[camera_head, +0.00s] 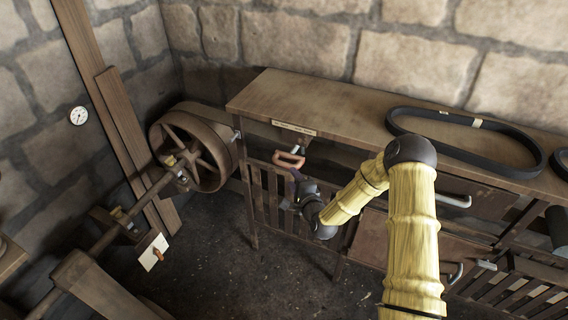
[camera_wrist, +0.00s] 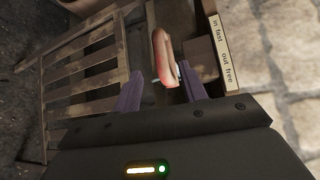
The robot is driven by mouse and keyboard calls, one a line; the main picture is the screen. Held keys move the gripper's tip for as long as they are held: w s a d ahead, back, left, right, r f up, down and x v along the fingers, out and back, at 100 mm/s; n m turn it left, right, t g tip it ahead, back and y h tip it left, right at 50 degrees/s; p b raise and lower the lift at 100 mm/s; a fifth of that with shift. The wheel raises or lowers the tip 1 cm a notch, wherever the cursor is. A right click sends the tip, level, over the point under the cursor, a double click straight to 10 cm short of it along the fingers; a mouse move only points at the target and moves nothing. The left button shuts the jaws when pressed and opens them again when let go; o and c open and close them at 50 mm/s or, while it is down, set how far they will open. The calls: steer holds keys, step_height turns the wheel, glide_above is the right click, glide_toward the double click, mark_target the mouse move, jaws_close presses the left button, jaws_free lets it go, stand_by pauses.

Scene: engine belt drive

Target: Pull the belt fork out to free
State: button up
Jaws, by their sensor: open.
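The belt fork's handle (camera_head: 289,160) is an orange-red grip on a pale metal rod, at the front of the bench below a small label plate. In the wrist view the handle (camera_wrist: 163,52) appears between and just beyond the purple fingers of my gripper (camera_wrist: 162,88). My gripper (camera_head: 294,188) is open and empty, just below the handle in the head view. I cannot tell whether either finger touches it. The label plate (camera_wrist: 221,52) reads "in fast" and "out free". The far end of the fork is hidden.
A spoked pulley wheel (camera_head: 193,152) on a shaft stands left of the bench (camera_head: 350,103). A slatted guard (camera_head: 268,200) hangs below the handle, close to my gripper. A black belt (camera_head: 400,128) lies on the bench top. Stone walls enclose the corner.

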mark_target(285, 167)
steer(key=p+x, duration=0.1)
steer(key=x, duration=0.8)
steer(key=shift+w+a+f+p, duration=0.1)
steer(key=shift+w+p, duration=0.15)
steer(key=shift+p, duration=0.15)
jaws_close()
